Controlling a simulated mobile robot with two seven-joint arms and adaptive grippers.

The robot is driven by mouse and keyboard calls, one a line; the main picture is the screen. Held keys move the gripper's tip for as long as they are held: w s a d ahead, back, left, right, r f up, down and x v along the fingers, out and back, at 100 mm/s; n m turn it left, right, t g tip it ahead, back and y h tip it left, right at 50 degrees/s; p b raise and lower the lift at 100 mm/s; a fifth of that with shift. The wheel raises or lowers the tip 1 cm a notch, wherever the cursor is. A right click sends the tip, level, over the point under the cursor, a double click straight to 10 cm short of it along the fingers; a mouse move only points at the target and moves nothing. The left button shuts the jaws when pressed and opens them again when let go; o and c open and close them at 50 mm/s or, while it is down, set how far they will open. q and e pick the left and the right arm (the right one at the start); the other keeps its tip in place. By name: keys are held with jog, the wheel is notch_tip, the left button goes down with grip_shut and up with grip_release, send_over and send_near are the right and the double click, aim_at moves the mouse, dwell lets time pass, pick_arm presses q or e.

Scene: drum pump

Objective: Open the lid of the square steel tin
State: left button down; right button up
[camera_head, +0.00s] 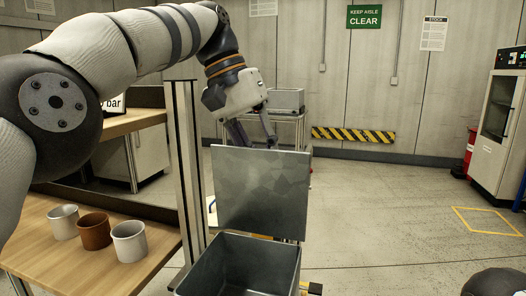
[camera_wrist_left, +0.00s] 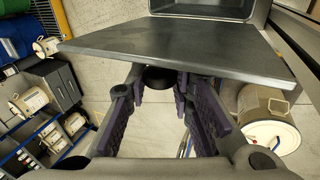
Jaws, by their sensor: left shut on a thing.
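The square steel tin (camera_head: 237,272) stands at the bottom middle of the head view, its inside visible from above. Its lid (camera_head: 262,193) stands nearly upright at the tin's far side. In the left wrist view the lid (camera_wrist_left: 185,42) shows as a broad grey plate, with the tin's opening (camera_wrist_left: 203,8) beyond it. My left gripper (camera_head: 253,140) is behind the lid, its fingertips hidden there in the head view. In the wrist view its fingers (camera_wrist_left: 160,83) are shut on a dark round knob (camera_wrist_left: 157,76) on the lid.
Three cups, white (camera_head: 64,222), brown (camera_head: 94,232) and white (camera_head: 129,242), stand on a wooden bench (camera_head: 50,265) at left. A metal post (camera_head: 185,165) rises close to the tin's left.

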pick_arm(q)
jog(key=shift+f, duration=0.15)
jog(key=c, duration=1.4)
grip_release()
jog(key=shift+c, duration=0.2)
